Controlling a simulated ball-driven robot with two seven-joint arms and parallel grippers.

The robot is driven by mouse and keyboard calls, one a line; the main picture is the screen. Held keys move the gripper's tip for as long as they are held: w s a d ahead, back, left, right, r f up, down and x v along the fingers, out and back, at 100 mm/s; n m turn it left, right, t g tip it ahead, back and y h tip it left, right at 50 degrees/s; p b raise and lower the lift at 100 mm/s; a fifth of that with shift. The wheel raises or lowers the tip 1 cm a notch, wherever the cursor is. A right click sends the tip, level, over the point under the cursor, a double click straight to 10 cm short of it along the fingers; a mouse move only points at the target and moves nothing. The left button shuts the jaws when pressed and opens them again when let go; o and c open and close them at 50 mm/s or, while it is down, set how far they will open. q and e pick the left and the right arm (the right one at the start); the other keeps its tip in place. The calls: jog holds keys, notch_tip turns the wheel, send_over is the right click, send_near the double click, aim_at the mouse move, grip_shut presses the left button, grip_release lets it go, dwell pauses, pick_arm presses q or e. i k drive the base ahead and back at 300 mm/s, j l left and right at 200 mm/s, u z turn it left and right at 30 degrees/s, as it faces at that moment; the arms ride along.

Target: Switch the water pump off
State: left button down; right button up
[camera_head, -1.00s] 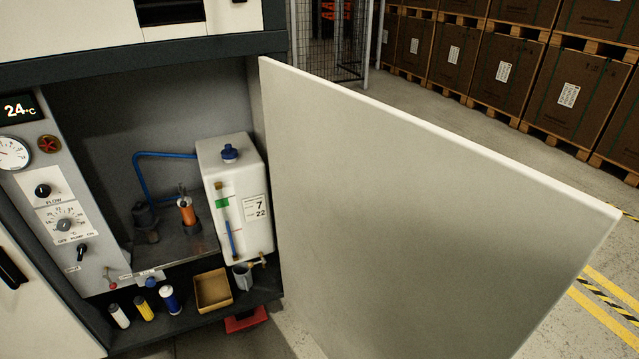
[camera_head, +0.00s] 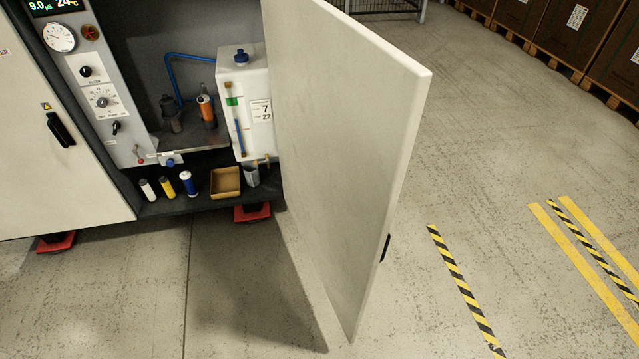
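The open cabinet holds a grey control panel (camera_head: 118,145) on its left side. A small black pump switch (camera_head: 116,127) sits on it under the OFF PUMP ON lettering and looks tilted; its exact setting is too small to tell. Above it are a temperature dial (camera_head: 102,101) and a black flow knob (camera_head: 85,72). A red-tipped lever (camera_head: 139,158) is lower on the panel. A dark pump-like unit (camera_head: 171,114) with a blue hose (camera_head: 170,76) stands inside, beside an orange cylinder (camera_head: 207,112). Neither gripper is in view.
The white cabinet door (camera_head: 345,130) stands wide open on the right. A white tank (camera_head: 248,110) is inside. Several small bottles (camera_head: 188,183) and an open box (camera_head: 225,182) stand on the low shelf. A closed door (camera_head: 50,160) is at left. Floor in front is clear.

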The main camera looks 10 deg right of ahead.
aim_at(117, 125)
jog(key=l+u, duration=0.4)
jog(key=l, duration=0.35)
jog(key=l+u, duration=0.35)
jog(key=l, duration=0.4)
jog(key=i+l+u, duration=0.15)
jog(key=l, duration=0.2)
jog(key=i+l+u, duration=0.1)
jog(key=l, duration=0.25)
jog(key=i+l+u, duration=0.15)
jog(key=l, duration=0.25)
jog(key=j, duration=0.35)
jog(key=k+j, duration=0.15)
jog(key=j, duration=0.15)
jog(key=j+z, duration=0.1)
jog(key=j, duration=0.25)
jog(key=j+z, duration=0.3)
jog(key=j, duration=1.35)
jog(key=k, duration=0.05)
